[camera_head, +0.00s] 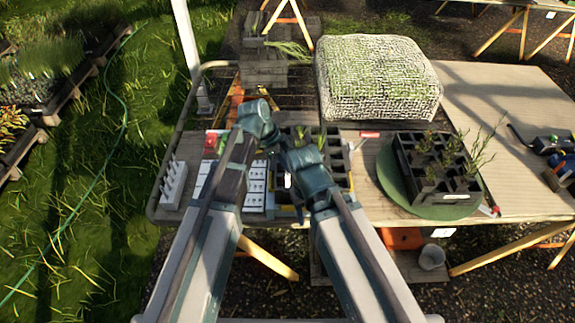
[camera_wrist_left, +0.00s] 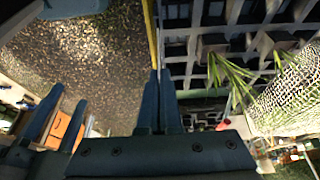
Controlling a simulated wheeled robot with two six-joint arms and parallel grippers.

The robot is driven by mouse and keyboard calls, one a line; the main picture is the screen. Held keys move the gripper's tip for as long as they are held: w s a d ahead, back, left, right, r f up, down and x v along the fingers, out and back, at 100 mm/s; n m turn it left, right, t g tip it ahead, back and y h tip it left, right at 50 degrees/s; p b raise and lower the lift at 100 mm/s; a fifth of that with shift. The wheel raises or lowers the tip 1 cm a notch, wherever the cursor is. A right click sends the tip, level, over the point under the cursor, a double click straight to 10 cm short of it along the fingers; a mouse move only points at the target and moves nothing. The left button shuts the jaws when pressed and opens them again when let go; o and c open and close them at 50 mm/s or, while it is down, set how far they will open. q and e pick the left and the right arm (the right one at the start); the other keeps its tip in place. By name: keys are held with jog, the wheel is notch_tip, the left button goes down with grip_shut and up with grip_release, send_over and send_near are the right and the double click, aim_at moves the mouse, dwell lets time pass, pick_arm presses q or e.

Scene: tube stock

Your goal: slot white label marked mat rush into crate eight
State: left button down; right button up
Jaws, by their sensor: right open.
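A dark crate (camera_head: 338,163) with square cells and green plants stands on the table behind my grippers. Its dark grid shows in the left wrist view (camera_wrist_left: 228,62). I cannot read a number on it. Beside it lies a pale rack (camera_head: 256,186) with rows of white pieces, partly hidden by my arms. A small white piece (camera_head: 287,180) shows near my right gripper (camera_head: 284,160), which is open above the rack and crate. My left gripper (camera_wrist_left: 159,76) has its fingers together, with nothing clearly seen between them. No label text is readable.
A second dark crate (camera_head: 430,190) with plants stands on a green round mat (camera_head: 395,190) at the right. A white holder with pegs (camera_head: 173,186) is at the left edge. A netted green block (camera_head: 375,75) stands behind.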

aim_at(288, 178)
pick_arm(q)
jog(key=shift+f+b, duration=0.35)
dwell(0.3)
jog(key=shift+f+b, duration=2.65)
jog(key=shift+b, duration=0.05)
jog(key=shift+f, duration=0.3)
jog(key=c, duration=1)
grip_release()
jog(key=shift+r, duration=0.15)
jog(key=p+v, duration=1.2)
jog(key=v, duration=0.1)
jog(key=shift+a+r, duration=0.2)
jog(key=shift+r, duration=0.1)
jog(key=shift+s+f, duration=0.1)
jog(key=shift+f, duration=0.05)
